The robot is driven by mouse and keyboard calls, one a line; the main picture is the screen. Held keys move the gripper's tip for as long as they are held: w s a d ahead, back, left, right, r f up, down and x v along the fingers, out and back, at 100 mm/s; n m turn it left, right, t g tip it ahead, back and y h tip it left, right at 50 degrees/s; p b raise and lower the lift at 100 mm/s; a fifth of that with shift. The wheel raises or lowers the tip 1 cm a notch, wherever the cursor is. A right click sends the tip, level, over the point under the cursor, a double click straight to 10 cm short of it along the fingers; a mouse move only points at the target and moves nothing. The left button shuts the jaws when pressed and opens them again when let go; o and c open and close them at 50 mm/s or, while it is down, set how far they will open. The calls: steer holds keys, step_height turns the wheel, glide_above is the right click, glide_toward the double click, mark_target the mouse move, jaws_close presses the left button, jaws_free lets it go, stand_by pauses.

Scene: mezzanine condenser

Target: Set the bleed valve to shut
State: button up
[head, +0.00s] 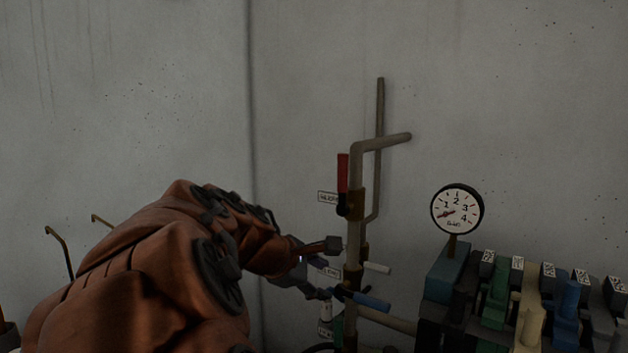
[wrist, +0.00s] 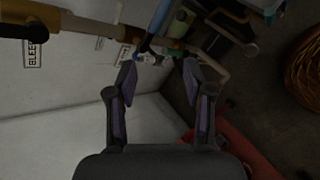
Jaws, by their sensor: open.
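A label reading BLEED (wrist: 32,40) sits beside a brass valve body (wrist: 25,20) at the upper left of the wrist view. My gripper (head: 329,268) is open and empty, just left of the stand. In the wrist view, a blue handle (wrist: 158,18) shows beyond the fingertips (wrist: 160,65).
A round gauge (head: 457,209) stands right of the pipes, above a row of coloured blocks (head: 530,300). Concrete wall (head: 540,110) lies close behind. A woven basket-like object (wrist: 304,72) and a red object (wrist: 240,150) show at right in the wrist view.

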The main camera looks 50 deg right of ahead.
mark_target(339, 169)
steer(key=w+d+r+n+g+h, duration=0.1)
steer(key=w+d+r+n+h, duration=0.4)
steer(key=r, duration=0.3)
steer(key=w+d+r+n+g+h, duration=0.1)
steer(key=w+d+r+n+h, duration=0.2)
steer(key=d+r+n, duration=0.45)
steer(key=shift+s+d+r+m+p, duration=0.2)
steer(key=shift+d+m, duration=0.2)
steer(key=shift+d, duration=0.6)
steer(key=shift+s+d+r+m+p, duration=0.1)
steer(key=shift+d+r+m+p, duration=0.2)
steer(key=shift+d, duration=0.75)
steer(key=shift+s+d+r+m+p, duration=0.15)
steer(key=shift+d+m, duration=0.3)
steer(key=shift+d, duration=0.55)
steer(key=shift+c, duration=0.5)
jaws_close()
